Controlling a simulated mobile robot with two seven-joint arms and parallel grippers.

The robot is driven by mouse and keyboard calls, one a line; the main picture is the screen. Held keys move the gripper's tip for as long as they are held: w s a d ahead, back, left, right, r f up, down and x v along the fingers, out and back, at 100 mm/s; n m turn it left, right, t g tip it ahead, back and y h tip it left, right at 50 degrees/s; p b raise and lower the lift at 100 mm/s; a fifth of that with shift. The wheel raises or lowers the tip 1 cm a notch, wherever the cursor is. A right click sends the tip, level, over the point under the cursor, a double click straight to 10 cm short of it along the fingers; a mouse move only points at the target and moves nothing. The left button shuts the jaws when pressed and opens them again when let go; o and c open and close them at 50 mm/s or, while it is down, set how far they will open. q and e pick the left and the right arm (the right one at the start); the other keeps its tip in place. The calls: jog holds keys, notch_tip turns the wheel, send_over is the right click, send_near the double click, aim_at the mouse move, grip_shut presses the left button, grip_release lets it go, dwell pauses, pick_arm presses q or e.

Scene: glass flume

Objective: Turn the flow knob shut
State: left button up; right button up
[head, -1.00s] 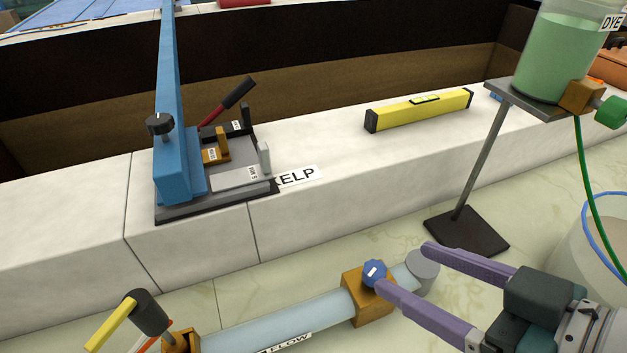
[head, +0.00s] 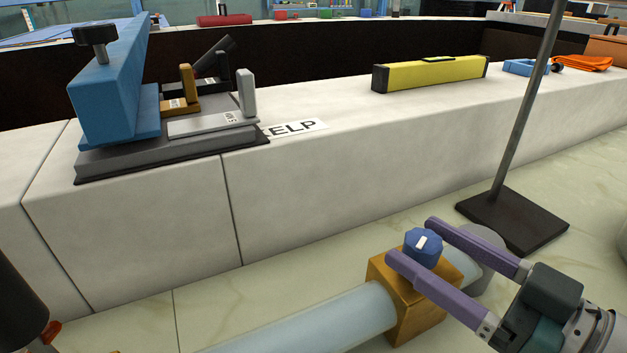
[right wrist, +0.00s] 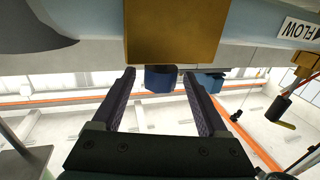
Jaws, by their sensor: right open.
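The blue flow knob (head: 423,246) has a white mark on top and sits on a brass block (head: 405,300) around the pale blue pipe (head: 325,322). My right gripper (head: 412,238) is open, with its purple fingers on either side of the knob near their tips. In the right wrist view the knob (right wrist: 160,79) shows between the open fingers (right wrist: 158,76), under the brass block (right wrist: 175,32), with small gaps at both sides. A FLOW label (right wrist: 300,29) shows on the pipe there. My left gripper is not in view.
A blue clamp press (head: 115,90) on a grey base stands on the white ledge (head: 330,185), beside a partly hidden label. A yellow level (head: 430,73) lies farther right. A stand with a dark foot (head: 512,220) rises behind the gripper. A black cylinder (head: 15,300) is at lower left.

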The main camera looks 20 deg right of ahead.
jog(key=x, duration=0.4)
jog(key=shift+w, duration=0.2)
grip_shut()
dwell(0.4)
